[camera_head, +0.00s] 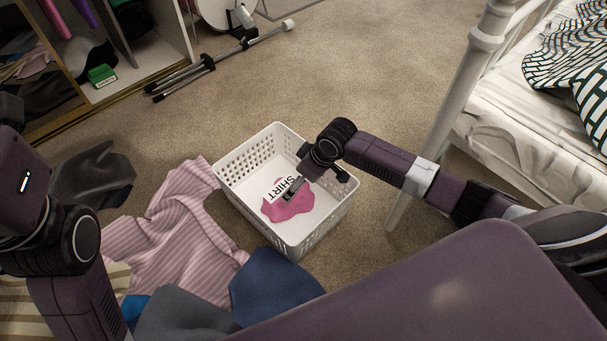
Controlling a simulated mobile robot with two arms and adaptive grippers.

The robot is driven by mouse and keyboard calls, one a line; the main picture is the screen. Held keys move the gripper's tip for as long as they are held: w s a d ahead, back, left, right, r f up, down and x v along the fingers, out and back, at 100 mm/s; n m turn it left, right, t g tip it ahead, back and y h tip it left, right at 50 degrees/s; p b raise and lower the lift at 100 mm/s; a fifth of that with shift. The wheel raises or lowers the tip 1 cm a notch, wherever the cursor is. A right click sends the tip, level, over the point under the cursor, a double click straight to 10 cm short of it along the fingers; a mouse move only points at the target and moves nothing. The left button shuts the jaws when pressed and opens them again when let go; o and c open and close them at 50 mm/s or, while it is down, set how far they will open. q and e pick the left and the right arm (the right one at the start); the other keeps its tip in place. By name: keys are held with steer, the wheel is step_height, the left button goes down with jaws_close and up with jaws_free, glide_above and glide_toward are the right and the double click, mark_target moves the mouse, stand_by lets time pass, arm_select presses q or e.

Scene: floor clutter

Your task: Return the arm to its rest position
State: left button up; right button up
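My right arm reaches in from the right, and its gripper (293,188) points down into a white perforated basket (236,178) on the carpet. A pink cloth (289,208) lies in the basket below the gripper, beside or under black lettering that reads "SHIRT". The gripper's fingers are small and dark here, and I cannot tell whether they are open, shut or touching the cloth. My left arm is folded at the left edge, and its gripper is not visible.
A pink striped shirt (170,220), a blue cloth (270,285) and grey cloths (95,177) lie around the basket. A white bed frame (462,85) stands at right, close to my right arm. A tripod (215,62) lies near the open closet.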

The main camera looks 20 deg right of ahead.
steer(key=shift+v, duration=2.05)
